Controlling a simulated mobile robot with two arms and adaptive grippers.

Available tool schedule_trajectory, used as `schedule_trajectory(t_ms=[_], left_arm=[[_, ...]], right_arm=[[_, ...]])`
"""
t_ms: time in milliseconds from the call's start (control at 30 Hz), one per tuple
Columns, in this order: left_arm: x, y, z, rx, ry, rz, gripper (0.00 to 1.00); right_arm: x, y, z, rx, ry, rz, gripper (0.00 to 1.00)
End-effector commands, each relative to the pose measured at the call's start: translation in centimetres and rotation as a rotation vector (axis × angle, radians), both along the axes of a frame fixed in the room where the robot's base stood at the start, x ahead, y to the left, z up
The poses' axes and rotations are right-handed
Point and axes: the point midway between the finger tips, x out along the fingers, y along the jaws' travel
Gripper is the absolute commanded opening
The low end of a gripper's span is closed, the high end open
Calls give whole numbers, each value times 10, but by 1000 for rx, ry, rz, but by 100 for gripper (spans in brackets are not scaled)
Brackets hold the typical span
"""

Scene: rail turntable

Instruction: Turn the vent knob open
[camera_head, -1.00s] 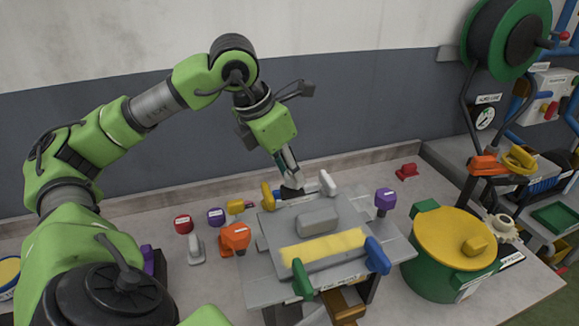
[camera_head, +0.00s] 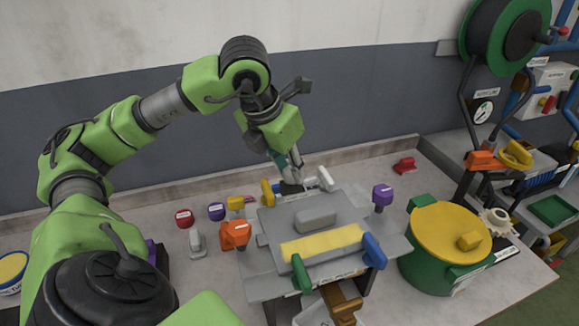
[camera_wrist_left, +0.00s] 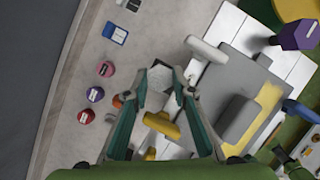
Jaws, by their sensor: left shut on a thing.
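My left gripper (camera_head: 293,180) reaches down behind the grey-topped unit (camera_head: 290,222), between a yellow handle (camera_head: 267,193) and a white handle (camera_head: 325,178). In the left wrist view its fingers (camera_wrist_left: 165,80) are closed on a small pale grey knob (camera_wrist_left: 160,78). The fingers hide part of this knob, and I cannot read a vent label on it. The yellow handle also shows just below the fingertips in the wrist view (camera_wrist_left: 162,125), and the white handle lies to their right (camera_wrist_left: 207,50). My right gripper is not in view.
Several labelled knobs stand left of the unit: red (camera_head: 184,218), purple (camera_head: 217,212) and orange (camera_head: 235,235). Blue (camera_head: 374,252) and green (camera_head: 300,273) handles are at its front. A green pot with a yellow lid (camera_head: 450,237) stands right. The back wall is close behind.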

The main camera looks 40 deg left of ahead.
Motion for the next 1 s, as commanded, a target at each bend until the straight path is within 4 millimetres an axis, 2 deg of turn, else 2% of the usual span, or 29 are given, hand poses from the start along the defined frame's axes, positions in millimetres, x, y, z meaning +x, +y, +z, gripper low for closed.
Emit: schedule_trajectory(t_ms=[33, 67, 100, 133, 467, 567, 1000], left_arm=[[0, 0, -1, -1, 2, 3, 2], [0, 0, -1, -1, 2, 3, 26], [0, 0, -1, -1, 2, 3, 37], [0, 0, -1, -1, 2, 3, 40], [0, 0, 0, 0, 0, 1, 40], [-1, 0, 6, -2, -3, 0, 40], [-29, -3, 74, -3, -5, 1, 40]], right_arm=[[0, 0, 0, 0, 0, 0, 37], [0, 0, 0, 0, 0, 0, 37], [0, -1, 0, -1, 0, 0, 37], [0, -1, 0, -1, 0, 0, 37], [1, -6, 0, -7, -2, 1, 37], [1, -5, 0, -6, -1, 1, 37], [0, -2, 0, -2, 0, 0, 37]])
